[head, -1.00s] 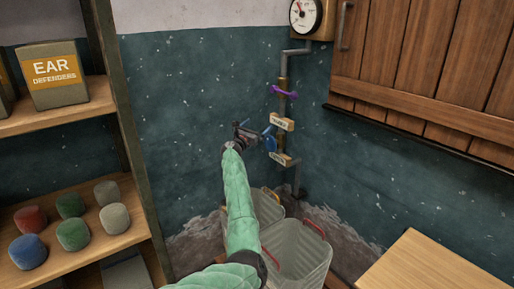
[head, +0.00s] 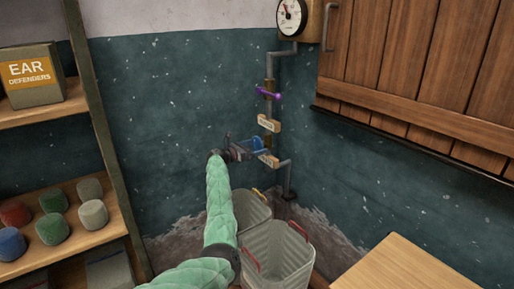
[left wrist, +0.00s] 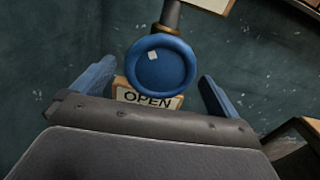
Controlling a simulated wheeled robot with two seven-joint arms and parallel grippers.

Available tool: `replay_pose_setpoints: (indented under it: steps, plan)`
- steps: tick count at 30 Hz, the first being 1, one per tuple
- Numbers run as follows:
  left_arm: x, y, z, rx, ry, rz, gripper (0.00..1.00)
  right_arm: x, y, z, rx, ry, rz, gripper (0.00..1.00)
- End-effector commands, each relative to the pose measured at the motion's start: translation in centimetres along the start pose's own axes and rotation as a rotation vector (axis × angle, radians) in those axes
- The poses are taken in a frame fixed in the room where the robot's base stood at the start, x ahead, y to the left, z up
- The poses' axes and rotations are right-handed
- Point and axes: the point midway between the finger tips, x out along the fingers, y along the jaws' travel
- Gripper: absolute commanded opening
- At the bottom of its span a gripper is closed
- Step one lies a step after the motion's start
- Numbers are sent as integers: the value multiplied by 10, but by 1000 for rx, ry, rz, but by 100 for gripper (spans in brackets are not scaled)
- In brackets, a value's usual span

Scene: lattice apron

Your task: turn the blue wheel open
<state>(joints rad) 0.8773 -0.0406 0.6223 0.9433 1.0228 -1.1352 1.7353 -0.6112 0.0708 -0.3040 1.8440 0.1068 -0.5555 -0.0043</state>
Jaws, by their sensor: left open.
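The blue wheel (head: 257,144) sits on the wall pipe in the corner. In the left wrist view the wheel (left wrist: 172,75) is seen face on, round, with a small white mark at its upper left. An OPEN sign (left wrist: 147,98) shows just below it, partly hidden by the wheel and my gripper. My left gripper (head: 238,150) is open, just left of the wheel in the head view. In the left wrist view its two blue fingers stand on either side of the wheel, with a visible gap on each side. My right gripper is not in view.
A purple handle (head: 269,93) and a tag (head: 268,122) are on the pipe above the wheel, below a gauge (head: 291,17). Pale baskets (head: 284,262) stand below. A wooden cabinet (head: 420,70) hangs at right, a shelf (head: 60,262) stands at left.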

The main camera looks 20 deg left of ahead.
Motion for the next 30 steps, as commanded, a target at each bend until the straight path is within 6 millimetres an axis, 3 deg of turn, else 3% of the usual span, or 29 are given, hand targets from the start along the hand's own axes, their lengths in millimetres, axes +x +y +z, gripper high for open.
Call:
replay_pose_setpoints:
  steps: [6, 15, 22, 30]
  plan:
    - [16, 0, 0, 1, 0, 1, 99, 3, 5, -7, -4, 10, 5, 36]
    - [18, 0, 0, 1, 0, 1, 99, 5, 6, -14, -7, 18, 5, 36]
    - [18, 0, 0, 1, 0, 1, 54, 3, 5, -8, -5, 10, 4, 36]
    - [18, 0, 2, -10, 0, 1, 54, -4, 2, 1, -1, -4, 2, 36]
